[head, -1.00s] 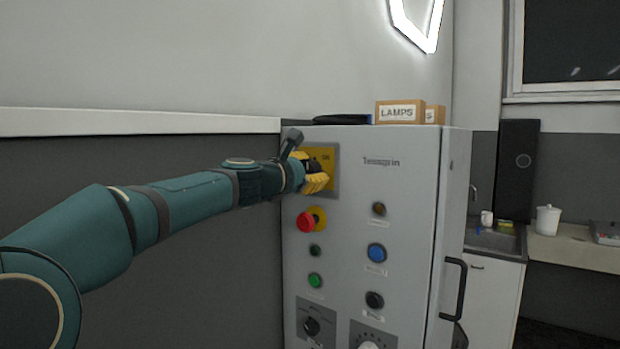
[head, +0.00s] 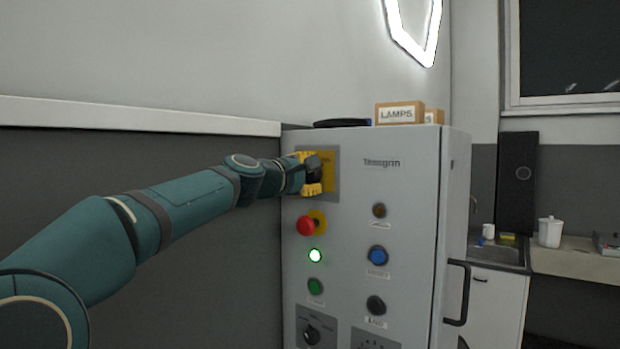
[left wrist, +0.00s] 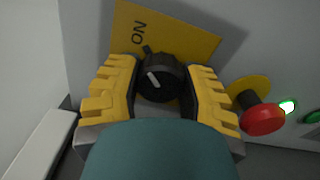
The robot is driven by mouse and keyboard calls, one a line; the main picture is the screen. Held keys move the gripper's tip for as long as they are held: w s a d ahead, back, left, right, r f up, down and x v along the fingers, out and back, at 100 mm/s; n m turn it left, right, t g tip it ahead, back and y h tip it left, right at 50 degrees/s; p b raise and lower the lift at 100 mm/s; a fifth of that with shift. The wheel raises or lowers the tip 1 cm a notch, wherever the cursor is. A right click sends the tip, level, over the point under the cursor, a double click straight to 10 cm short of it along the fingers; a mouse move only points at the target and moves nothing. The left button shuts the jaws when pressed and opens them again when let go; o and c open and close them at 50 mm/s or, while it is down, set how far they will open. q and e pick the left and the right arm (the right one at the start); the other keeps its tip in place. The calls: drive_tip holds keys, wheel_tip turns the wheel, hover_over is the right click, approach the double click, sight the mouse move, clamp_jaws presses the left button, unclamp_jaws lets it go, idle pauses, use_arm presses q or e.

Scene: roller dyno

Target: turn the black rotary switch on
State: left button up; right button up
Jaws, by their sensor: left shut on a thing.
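The black rotary switch (left wrist: 160,78) sits on a yellow plate (left wrist: 188,40) marked ON. A black tab on it points toward the word ON in the left wrist view, and a white mark shows on its face. The plate also shows in the head view (head: 328,160), high on the grey cabinet. My left gripper (left wrist: 162,68) is shut on the switch, with one yellow finger on each side. In the head view my left gripper (head: 312,175) partly hides the switch and plate. My right gripper is in neither view.
Below the plate are a red mushroom button (head: 306,226), a brightly lit green lamp (head: 315,255) and a green button (head: 315,286). A blue button (head: 377,255) is to their right. A LAMPS box (head: 399,113) stands on the cabinet (head: 410,220).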

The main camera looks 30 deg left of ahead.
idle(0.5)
use_arm(q)
drive_tip(key=o, duration=1.2)
drive_tip(key=shift+o, duration=0.2)
drive_tip(key=s, duration=1.2)
drive_tip(key=shift+a, duration=0.45)
